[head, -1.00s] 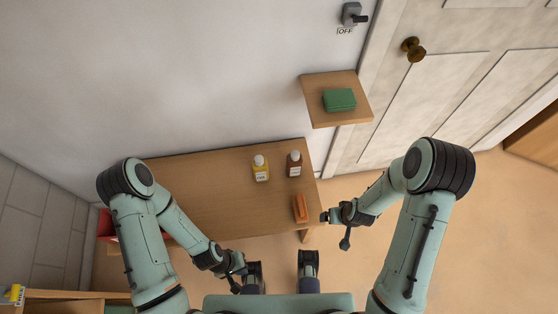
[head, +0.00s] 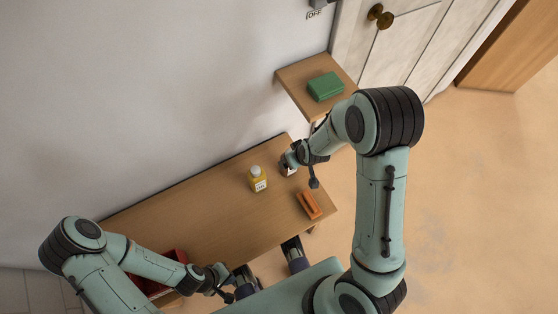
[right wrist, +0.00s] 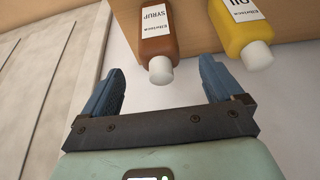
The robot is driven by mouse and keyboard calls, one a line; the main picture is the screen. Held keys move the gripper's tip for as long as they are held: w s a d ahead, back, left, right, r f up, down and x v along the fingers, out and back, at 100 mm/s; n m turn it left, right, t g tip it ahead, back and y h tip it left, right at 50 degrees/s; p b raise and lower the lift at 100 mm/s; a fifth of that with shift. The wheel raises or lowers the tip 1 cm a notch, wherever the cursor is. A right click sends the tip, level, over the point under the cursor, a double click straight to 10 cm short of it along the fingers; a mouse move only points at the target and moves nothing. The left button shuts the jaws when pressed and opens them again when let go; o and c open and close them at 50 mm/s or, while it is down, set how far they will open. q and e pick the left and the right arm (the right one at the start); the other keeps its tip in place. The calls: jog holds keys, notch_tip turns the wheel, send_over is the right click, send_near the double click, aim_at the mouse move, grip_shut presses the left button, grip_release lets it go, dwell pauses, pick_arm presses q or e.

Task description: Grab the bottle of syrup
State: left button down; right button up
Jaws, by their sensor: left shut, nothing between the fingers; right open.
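The syrup bottle, brown with a white cap and a label reading SYRUP (right wrist: 158,40), stands on the wooden table (head: 215,205). In the head view my right gripper (head: 291,158) is over it and hides most of it. In the right wrist view the fingers of the open right gripper (right wrist: 160,82) are spread to either side of the bottle's white cap. The bottle is not gripped. My left gripper (head: 228,292) is shut and empty, near the table's front edge, far from the bottle.
A yellow OIL bottle (head: 258,181), also in the right wrist view (right wrist: 240,30), stands close beside the syrup. An orange object (head: 309,205) lies near the table's right end. A green block (head: 325,87) sits on a wall shelf (head: 291,80). A red container (head: 172,256) is at the lower left.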

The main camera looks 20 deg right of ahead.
jog(key=b, duration=0.1)
send_over(286, 173)
jog(key=w+d, duration=0.3)
jog(key=f, duration=0.6)
jog(key=shift+s+a+f, duration=0.15)
jog(key=shift+a+f, duration=0.05)
jog(key=shift+a, duration=0.05)
jog(key=c, duration=1.7)
grip_shut()
jog(key=shift+r, duration=0.2)
